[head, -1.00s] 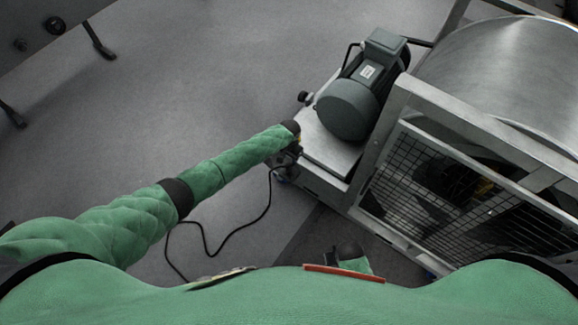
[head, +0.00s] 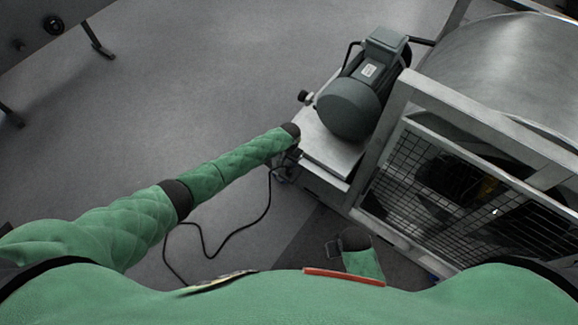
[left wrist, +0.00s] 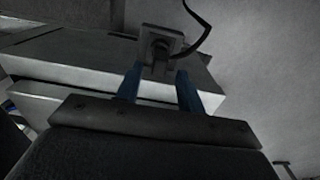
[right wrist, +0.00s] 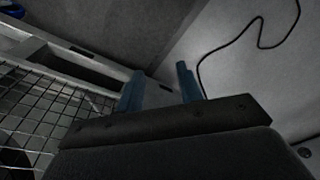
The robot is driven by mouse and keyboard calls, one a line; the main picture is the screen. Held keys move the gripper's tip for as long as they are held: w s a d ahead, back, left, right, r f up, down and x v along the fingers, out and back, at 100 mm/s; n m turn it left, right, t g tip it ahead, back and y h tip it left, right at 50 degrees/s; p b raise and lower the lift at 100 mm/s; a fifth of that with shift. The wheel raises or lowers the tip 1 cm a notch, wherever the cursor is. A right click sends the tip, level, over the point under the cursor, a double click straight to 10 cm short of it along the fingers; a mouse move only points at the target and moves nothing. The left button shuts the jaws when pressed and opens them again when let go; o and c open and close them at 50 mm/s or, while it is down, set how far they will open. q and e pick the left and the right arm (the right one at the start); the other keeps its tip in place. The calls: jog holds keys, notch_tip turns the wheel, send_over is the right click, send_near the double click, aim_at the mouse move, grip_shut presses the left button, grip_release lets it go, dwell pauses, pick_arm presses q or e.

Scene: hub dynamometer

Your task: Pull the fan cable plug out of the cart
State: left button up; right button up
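The fan cable plug (left wrist: 160,48) is dark and sits at a grey socket plate (left wrist: 150,32) on the side of the cart (head: 325,150). Its black cable (head: 238,232) runs down to the floor and curves up from the plug in the left wrist view (left wrist: 204,32). My left gripper (left wrist: 160,69) is open, its two blue fingers apart, with the plug between or just beyond the tips; contact is not visible. The head view mostly hides this gripper behind my arm. My right gripper (right wrist: 159,70) is open and empty, low beside the cart.
A grey motor (head: 352,100) stands on the cart. A large metal drum (head: 510,65) and a mesh-guarded frame (head: 440,200) are at the right. A grey bench (head: 45,35) is at the upper left. The floor between is clear apart from the cable.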

aim_at(289, 164)
pick_arm(q)
jog(key=shift+f+b, duration=0.35)
jog(key=shift+f, duration=0.25)
jog(key=shift+f+b, duration=0.4)
jog(key=shift+f, duration=0.15)
jog(key=shift+f+b, duration=0.45)
jog(key=shift+f, duration=0.5)
pick_arm(e)
notch_tip(289, 164, up, 13)
jog(key=shift+s, duration=0.45)
pick_arm(q)
jog(key=shift+c, duration=0.2)
pick_arm(e)
jog(key=shift+f, duration=0.15)
pick_arm(q)
grip_shut()
jog(key=shift+r, duration=0.1)
jog(key=shift+r+p, duration=0.65)
jog(key=shift+r, duration=0.05)
pick_arm(e)
jog(key=shift+r, duration=0.8)
